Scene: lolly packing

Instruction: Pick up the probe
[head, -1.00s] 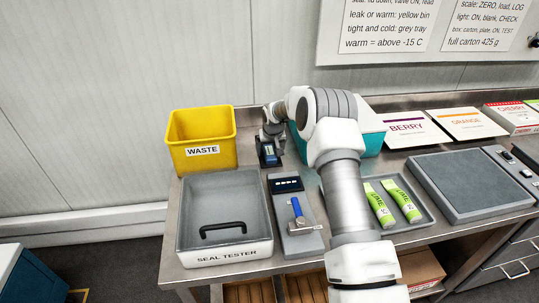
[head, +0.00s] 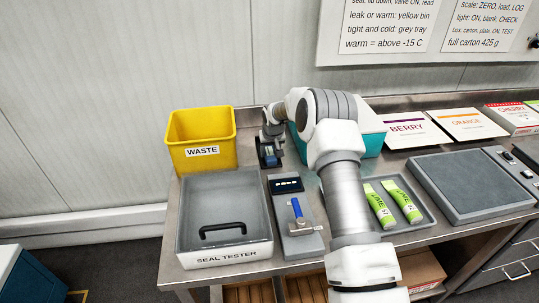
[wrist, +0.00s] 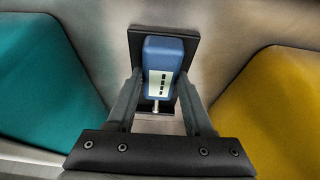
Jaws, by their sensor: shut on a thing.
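The probe (wrist: 161,67) is a blue handheld unit with a pale display and a metal tip. It sits at a dark stand (wrist: 190,48) with a dark back plate. My gripper (wrist: 161,92) has one finger on each side of the probe and is shut on it. In the head view my gripper (head: 269,150) is at the back of the bench, between the yellow bin and the teal box, and the probe is small and partly hidden there. I cannot tell whether the probe is clear of the stand.
The yellow waste bin (head: 200,128) and the teal box (head: 373,140) stand close on either side. The grey seal tester (head: 183,225), its valve panel (head: 312,244), and a grey tray (head: 424,212) with two green lime packs are in front.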

